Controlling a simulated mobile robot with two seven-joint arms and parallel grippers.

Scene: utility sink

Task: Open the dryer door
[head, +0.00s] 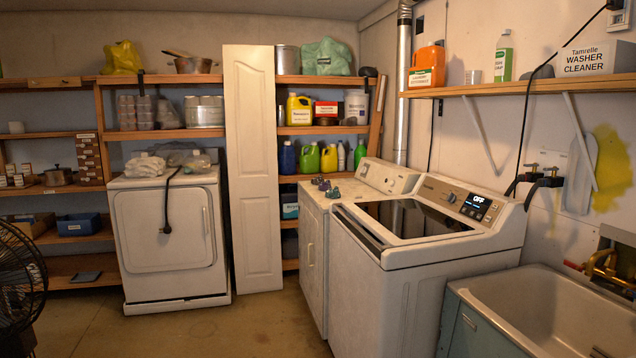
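Two white machines have front doors, and I cannot tell for sure which is the dryer. One machine (144,190) stands against the back shelves at the left. The other machine (345,192) stands right of center, beside a top-loading washer. Its front (313,262) faces left and is seen at a steep angle. A pale handle shows there and its door looks shut. Neither of my grippers is in view.
The washer (340,290) and a sink (545,305) fill the right side. A black fan (18,285) stands at the left edge. A loose white panel (253,170) leans on the shelves between the machines. The concrete floor (225,325) in the middle is clear.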

